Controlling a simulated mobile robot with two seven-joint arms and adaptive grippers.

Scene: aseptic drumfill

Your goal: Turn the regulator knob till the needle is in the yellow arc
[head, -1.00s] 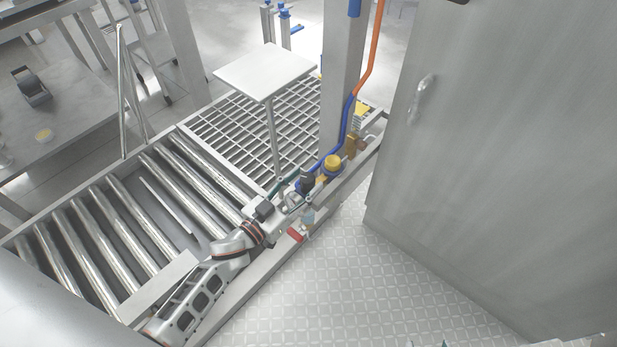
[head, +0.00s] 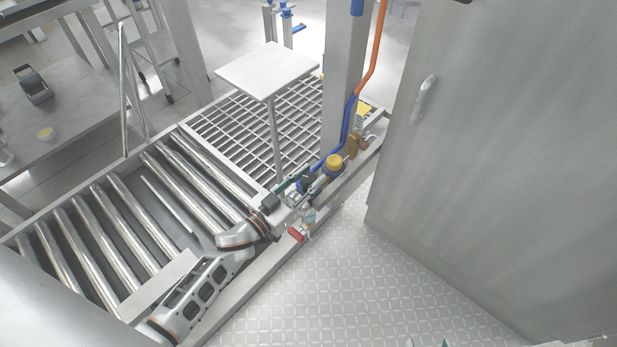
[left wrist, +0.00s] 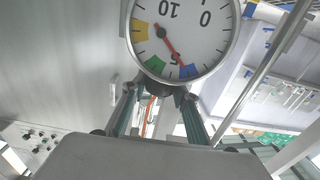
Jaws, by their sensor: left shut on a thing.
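The pressure gauge (left wrist: 205,42) fills the top of the left wrist view, its white dial upside down. Its red needle (left wrist: 172,48) has its lower end near the blue arc (left wrist: 188,71) and the 5, away from the yellow arc (left wrist: 141,31). A green arc (left wrist: 155,66) lies between. My left gripper (left wrist: 160,95) has its fingers closed on the dark regulator knob just below the dial; the fingers hide much of the knob. In the head view my left gripper (head: 290,198) is small at the pipework. Small tips at the bottom edge may be my right gripper (head: 427,343).
A yellow-capped fitting (head: 334,162) and a red-handled valve (head: 297,233) sit close to my left gripper. A blue hose (head: 345,130) runs up the post. The roller conveyor (head: 110,225) lies left, a tall steel cabinet (head: 510,150) right. The patterned floor (head: 345,275) between is clear.

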